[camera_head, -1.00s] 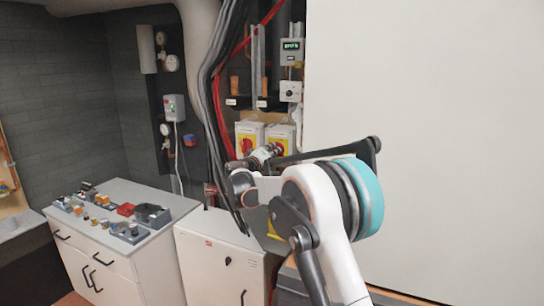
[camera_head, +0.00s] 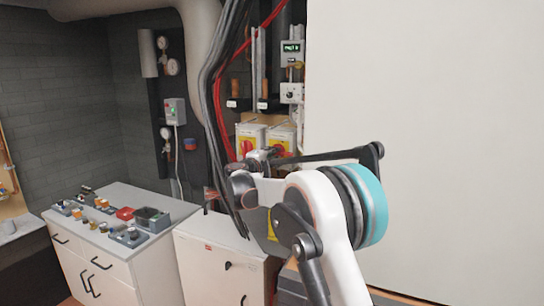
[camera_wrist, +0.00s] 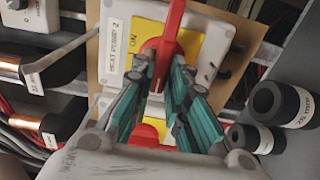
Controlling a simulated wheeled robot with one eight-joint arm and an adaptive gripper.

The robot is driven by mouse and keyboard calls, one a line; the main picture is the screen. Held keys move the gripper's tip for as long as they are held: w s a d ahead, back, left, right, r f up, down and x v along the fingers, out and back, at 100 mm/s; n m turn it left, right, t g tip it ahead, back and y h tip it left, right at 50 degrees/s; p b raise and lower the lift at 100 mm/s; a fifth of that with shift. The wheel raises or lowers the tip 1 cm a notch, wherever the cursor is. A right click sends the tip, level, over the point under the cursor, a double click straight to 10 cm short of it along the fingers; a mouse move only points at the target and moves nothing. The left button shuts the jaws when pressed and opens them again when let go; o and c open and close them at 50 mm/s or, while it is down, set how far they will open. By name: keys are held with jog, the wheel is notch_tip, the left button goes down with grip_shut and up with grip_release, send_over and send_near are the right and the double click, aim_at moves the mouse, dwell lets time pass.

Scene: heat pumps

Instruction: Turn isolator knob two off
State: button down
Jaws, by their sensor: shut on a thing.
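Two isolator boxes with yellow faces and red knobs hang side by side on the wall in the head view, the left isolator (camera_head: 249,137) and the right isolator (camera_head: 281,137). My gripper (camera_head: 268,157) is in front of their lower part, partly hidden by my wrist. In the wrist view, a box labelled HEAT PUMP 2 (camera_wrist: 116,45) has a yellow plate marked ON and a red knob (camera_wrist: 167,30). My gripper's teal fingers (camera_wrist: 165,78) are shut on the red knob, which points up in that picture. More red (camera_wrist: 146,133) shows below the fingers; its link to the knob is hidden.
Black pipe ends (camera_wrist: 275,103) stand close to the right of the box in the wrist view. Dark cables (camera_head: 215,90) hang left of the isolators. A white cabinet (camera_head: 215,262) stands below, and a large white panel (camera_head: 430,120) is on the right.

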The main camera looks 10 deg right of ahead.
dwell(0.4)
jog(key=c, duration=1.6)
grip_release()
jog(key=shift+a, duration=0.1)
jog(key=shift+o, duration=0.2)
jog(key=v, duration=1.2)
